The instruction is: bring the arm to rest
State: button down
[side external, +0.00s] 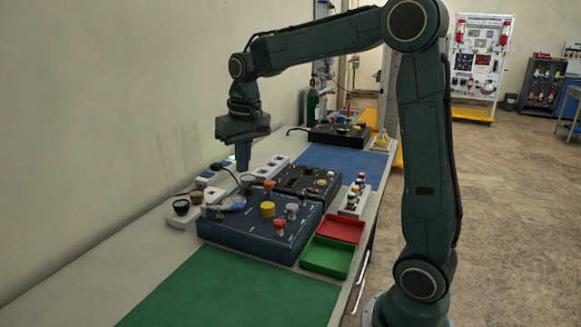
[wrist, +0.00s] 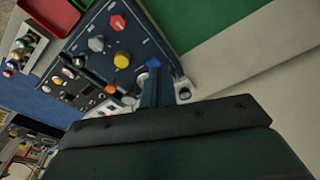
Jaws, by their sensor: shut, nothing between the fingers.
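My gripper (side external: 243,160) hangs from the raised arm, pointing down, in the side external view. It is above the far side of the bench, over the dark control box (side external: 262,230) with its coloured knobs, and looks clear of it. The fingers are together and empty. In the wrist view the blue fingertips of my gripper (wrist: 152,66) show against the edge of the control box (wrist: 135,22). A yellow knob (wrist: 122,60), a red knob (wrist: 118,21) and an orange knob (wrist: 112,88) are close by in that view.
A red tray (side external: 341,229) and a green tray (side external: 327,258) sit at the box's right. A rack of small coloured parts (side external: 355,197) stands behind them. White units (side external: 212,180) line the wall side. The green mat (side external: 235,292) in front is bare.

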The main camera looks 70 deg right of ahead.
jog(key=s+a+n+t, duration=0.2)
jog(key=s+a, duration=0.2)
jog(key=s, duration=0.7)
jog(key=s+a+n+t, duration=0.2)
jog(key=s+a, duration=0.3)
jog(key=s, duration=0.5)
jog(key=shift+s+n, duration=0.3)
jog(key=shift+s, duration=0.05)
jog(key=shift+a+f, duration=0.1)
dwell(0.5)
